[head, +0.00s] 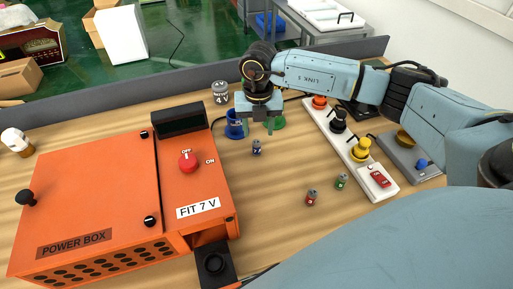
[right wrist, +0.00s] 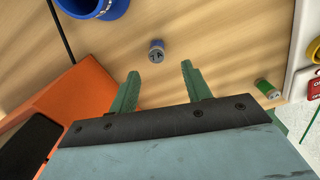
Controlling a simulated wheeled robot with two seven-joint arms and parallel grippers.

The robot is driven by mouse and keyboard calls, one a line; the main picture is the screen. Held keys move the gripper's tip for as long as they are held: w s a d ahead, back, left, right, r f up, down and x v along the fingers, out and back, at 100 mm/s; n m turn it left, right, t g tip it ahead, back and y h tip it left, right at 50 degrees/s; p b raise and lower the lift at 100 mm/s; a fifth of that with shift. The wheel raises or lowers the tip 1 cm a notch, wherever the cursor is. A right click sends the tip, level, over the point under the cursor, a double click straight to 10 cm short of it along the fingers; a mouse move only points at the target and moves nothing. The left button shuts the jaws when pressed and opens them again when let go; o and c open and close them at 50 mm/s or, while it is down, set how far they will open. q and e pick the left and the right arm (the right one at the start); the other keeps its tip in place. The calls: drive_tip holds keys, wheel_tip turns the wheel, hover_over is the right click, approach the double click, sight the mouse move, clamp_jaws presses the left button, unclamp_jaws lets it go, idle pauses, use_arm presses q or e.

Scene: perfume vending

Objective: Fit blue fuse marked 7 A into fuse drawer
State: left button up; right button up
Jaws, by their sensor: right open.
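The blue fuse (head: 256,147) stands upright on the table, right of the orange power box (head: 90,190); its marking is too small to read for sure. It also shows in the right wrist view (right wrist: 156,51), just beyond and between my fingertips, not touching them. My right gripper (head: 258,124) is open and empty, pointing down above the table behind the fuse; its green fingers show in the right wrist view (right wrist: 158,72). A black drawer-like part (head: 214,263), apparently the fuse drawer, sticks out at the box's front right. My left gripper is not in view.
A white power strip (head: 346,150) with plugs lies right. A blue cup (head: 233,129) and a grey labelled jar (head: 220,92) stand near my gripper. The box carries a "FIT 7 V" label (head: 198,208).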

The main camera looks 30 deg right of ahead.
sight(257, 142)
drive_tip(key=f, duration=0.7)
drive_tip(key=shift+w+f, duration=0.15)
drive_tip(key=shift+w, duration=0.15)
drive_tip(key=shift+c, duration=0.5)
clamp_jaws()
